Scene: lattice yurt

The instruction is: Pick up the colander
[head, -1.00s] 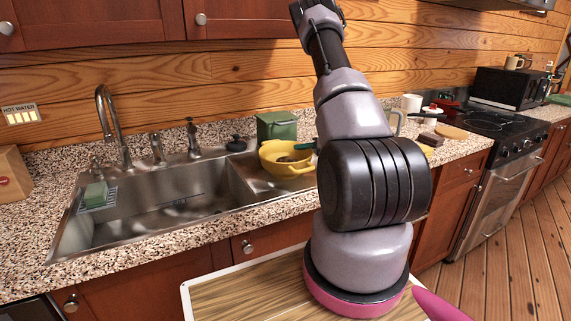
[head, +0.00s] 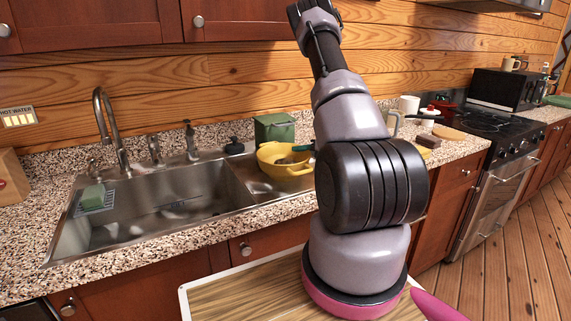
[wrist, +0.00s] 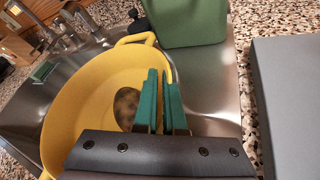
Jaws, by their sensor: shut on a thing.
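The yellow colander (head: 281,166) sits at the right end of the sink, in front of a green container. It fills much of the left half of the wrist view (wrist: 92,88). A brown speckled roundish thing (wrist: 126,108) lies inside it. My gripper (wrist: 163,78) has green fingers, closed on the colander's right rim, one finger inside and one outside. In the head view my arm hides part of the scene to the right of the colander, and only a little green of the fingers shows beside the bowl.
The green container (head: 274,127) stands just behind the colander. The steel sink (head: 150,205) with its faucet (head: 105,125) lies to the left. A grey flat-topped thing (wrist: 290,95) is at the right of the wrist view. Mugs and a stove (head: 490,130) are further right.

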